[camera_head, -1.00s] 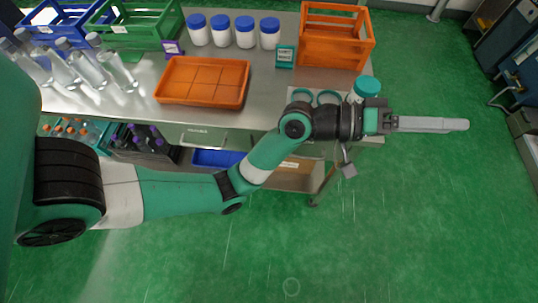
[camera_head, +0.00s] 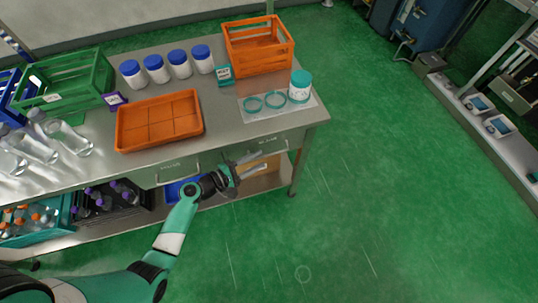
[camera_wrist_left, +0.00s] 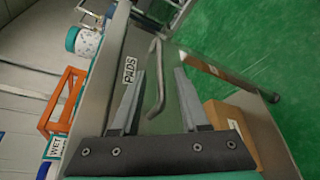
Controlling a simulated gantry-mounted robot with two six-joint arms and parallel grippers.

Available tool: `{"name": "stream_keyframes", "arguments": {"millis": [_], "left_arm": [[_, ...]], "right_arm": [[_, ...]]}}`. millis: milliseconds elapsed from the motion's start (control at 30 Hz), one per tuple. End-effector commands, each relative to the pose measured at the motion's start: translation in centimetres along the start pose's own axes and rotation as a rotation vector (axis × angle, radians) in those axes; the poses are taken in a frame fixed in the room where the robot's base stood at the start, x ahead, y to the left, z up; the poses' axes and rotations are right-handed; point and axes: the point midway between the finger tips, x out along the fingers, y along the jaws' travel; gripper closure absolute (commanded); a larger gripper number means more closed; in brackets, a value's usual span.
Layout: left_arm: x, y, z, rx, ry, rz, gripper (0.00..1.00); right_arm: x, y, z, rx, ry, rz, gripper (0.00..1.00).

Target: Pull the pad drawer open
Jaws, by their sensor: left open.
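The pad drawer (camera_head: 283,146) is in the right part of the table's front and looks shut. In the left wrist view its front carries a "PADS" label (camera_wrist_left: 130,70) and a bar handle (camera_wrist_left: 157,80). My left gripper (camera_head: 256,163) is open in front of this drawer, pointing at the table front. In the left wrist view the handle lies in the gap between the open fingers (camera_wrist_left: 155,92), near their tips. I cannot tell whether either finger touches it. My right gripper is not in view.
The steel table (camera_head: 225,118) holds an orange tray (camera_head: 160,120), several blue-lidded jars, an orange crate (camera_head: 258,46) and a teal-lidded tub (camera_head: 300,87). A second drawer (camera_head: 165,172) is to the left. A cardboard box (camera_wrist_left: 228,125) sits on the lower shelf.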

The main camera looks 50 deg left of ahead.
Motion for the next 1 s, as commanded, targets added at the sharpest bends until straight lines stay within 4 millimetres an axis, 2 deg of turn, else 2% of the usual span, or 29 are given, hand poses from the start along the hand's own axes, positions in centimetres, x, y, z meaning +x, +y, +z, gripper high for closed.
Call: {"name": "stream_keyframes", "arguments": {"millis": [33, 100, 233, 400, 600, 667, 867, 1000], "left_arm": [[1.4, -0.3, -0.1, 0.002, -0.005, -0.002, 0.55], [2.8, -0.2, -0.1, 0.002, -0.005, -0.001, 0.55], [4.8, -0.2, -0.1, 0.002, -0.002, 0.0, 0.55], [5.8, 0.0, 0.0, 0.002, 0.0, 0.0, 0.55], [5.8, 0.0, 0.0, 0.001, 0.0, 0.0, 0.55], [5.8, 0.0, 0.0, 0.001, 0.0, 0.0, 0.64], [5.8, 0.0, 0.0, 0.001, 0.0, 0.0, 1.0], [5.8, 0.0, 0.0, 0.001, 0.0, 0.0, 1.0]], "right_arm": [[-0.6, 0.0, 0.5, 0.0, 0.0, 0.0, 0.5], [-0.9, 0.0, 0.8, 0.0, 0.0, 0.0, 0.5], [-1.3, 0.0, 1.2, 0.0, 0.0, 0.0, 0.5], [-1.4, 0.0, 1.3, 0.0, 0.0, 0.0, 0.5], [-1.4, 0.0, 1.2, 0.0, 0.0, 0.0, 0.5], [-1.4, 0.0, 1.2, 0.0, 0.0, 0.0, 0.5], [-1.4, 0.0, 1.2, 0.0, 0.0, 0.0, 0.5], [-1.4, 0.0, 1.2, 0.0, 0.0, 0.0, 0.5]]}}
